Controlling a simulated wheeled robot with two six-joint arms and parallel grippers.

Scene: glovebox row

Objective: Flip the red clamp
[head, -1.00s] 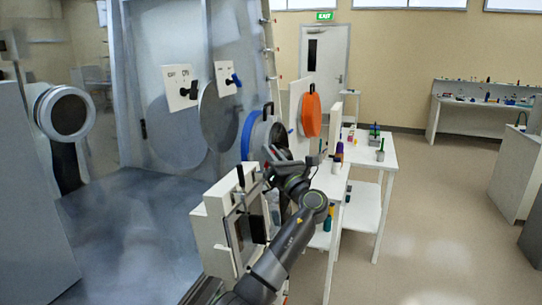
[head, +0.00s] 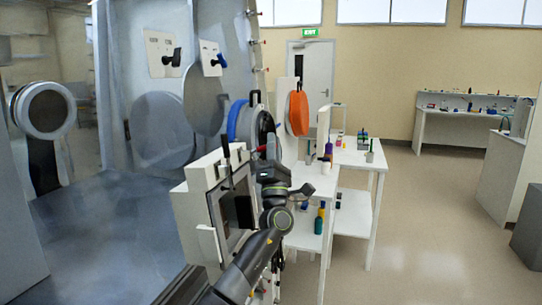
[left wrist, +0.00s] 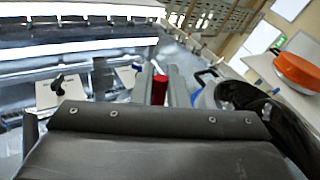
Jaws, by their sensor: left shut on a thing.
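The red clamp (left wrist: 160,91) shows in the left wrist view as a short red piece between the two grey fingers of my left gripper (left wrist: 162,78). The fingers are shut on it, and only its upright red part shows. In the head view my left gripper (head: 271,148) is small, in front of the round blue-rimmed port, and the red clamp cannot be made out there. My right gripper is in neither view.
A white framed box (head: 187,215) stands close beside my left arm. The blue-rimmed port (head: 236,121) and an orange disc (head: 298,113) are behind the gripper. A white table (head: 352,156) holds several small objects.

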